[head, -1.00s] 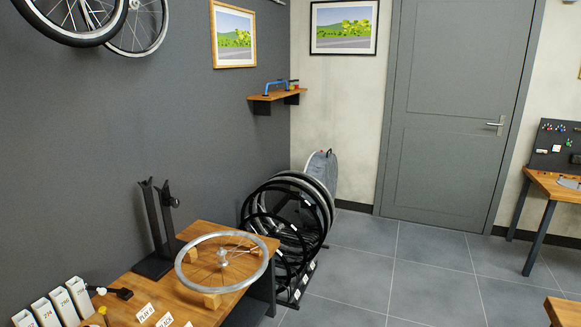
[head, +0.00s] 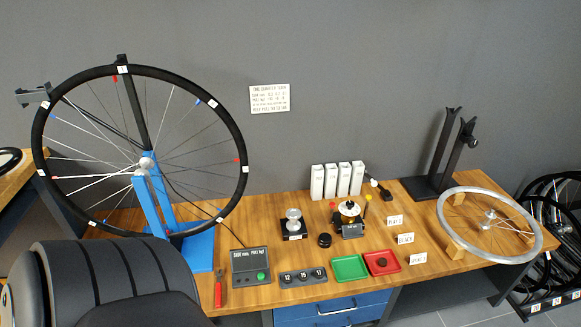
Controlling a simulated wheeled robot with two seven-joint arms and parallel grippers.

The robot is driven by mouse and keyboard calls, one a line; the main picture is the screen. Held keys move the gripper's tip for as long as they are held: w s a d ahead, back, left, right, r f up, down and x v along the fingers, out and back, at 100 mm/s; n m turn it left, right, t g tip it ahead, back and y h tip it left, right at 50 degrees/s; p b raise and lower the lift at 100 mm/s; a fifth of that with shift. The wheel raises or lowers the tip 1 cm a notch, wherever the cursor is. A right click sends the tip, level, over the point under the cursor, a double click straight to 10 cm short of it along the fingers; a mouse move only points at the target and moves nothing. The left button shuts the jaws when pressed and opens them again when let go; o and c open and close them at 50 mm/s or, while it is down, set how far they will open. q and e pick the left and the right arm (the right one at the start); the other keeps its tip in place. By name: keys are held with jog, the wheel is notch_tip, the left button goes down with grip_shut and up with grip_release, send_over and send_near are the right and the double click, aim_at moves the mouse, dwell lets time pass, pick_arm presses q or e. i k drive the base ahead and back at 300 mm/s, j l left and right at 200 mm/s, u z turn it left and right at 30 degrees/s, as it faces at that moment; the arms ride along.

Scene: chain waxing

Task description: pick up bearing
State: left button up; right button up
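No part that I can name for certain as a bearing shows. A small dark round piece (head: 381,262) lies in a red tray (head: 394,269) on the wooden bench, and another dark round piece (head: 325,240) lies on the bench behind the green tray (head: 349,268). A silver part (head: 293,220) sits on a black square stand. A pot-like device with a white top (head: 349,208) stands to its right. These are too small to tell in detail. Neither of my grippers is in view.
A spoked wheel (head: 240,188) stands in a blue stand (head: 203,248) at left. Several white boxes (head: 331,181) stand at the back. A black padded form (head: 110,285) fills the lower left.

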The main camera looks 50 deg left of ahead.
aim_at(318, 274)
jog(key=u, duration=1.2)
